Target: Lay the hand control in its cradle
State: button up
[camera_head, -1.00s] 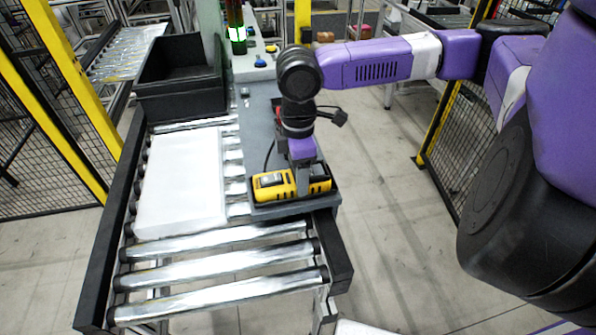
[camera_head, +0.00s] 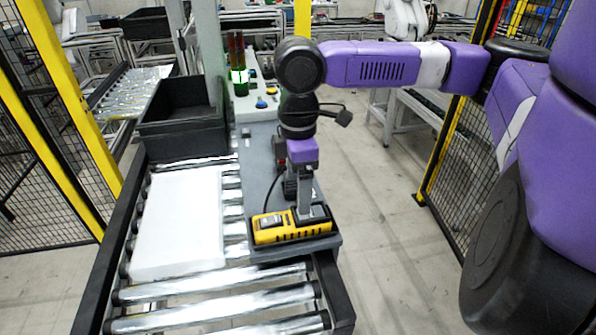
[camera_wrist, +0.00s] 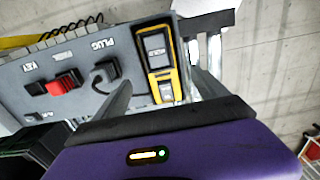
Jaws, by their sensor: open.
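The hand control (camera_head: 268,228), yellow with a black face, lies flat at the near end of the grey panel, in a dark shallow holder that looks like its cradle (camera_head: 334,240). My gripper (camera_head: 304,212) points down over the right part of the hand control. The cradle's inside is mostly hidden.
The grey panel (camera_wrist: 62,62) carries a red switch (camera_wrist: 64,82), a key and a plug with a black cable. Left of it are a roller conveyor with a white board (camera_head: 178,222) and a black bin (camera_head: 184,130). Open floor lies to the right.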

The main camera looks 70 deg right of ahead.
jog(key=shift+r, duration=2.25)
jog(key=w+a+r+n+t+y, duration=0.25)
jog(key=w+a+t+y, duration=0.35)
jog(key=w+a, duration=1.1)
jog(key=w+a+r+m+t+y, duration=0.2)
jog(key=w+a+r+m+t, duration=0.15)
jog(key=a+r+t, duration=0.2)
jog(key=w+a+r+m+t+y, duration=0.2)
jog(key=w+a+r+t, duration=0.25)
jog(key=a+t, duration=0.2)
jog(key=s+a+f+m+h, duration=0.1)
jog(key=s+f+m+h, duration=0.5)
jog(key=f, duration=0.5)
jog(key=s+f+m+h, duration=0.45)
jog(key=s+f, duration=0.25)
jog(key=f, duration=0.3)
jog(key=s+d+f+n+g, duration=0.1)
jog(key=s+f+n, duration=0.2)
jog(key=s, duration=0.8)
jog(key=s+d+f+n+g, duration=0.1)
jog(key=s+f+n+g, duration=0.1)
jog(key=s, duration=0.9)
jog(key=shift+s+f+n, duration=0.4)
jog(key=shift+f+n, duration=0.35)
jog(key=shift+n, duration=0.5)
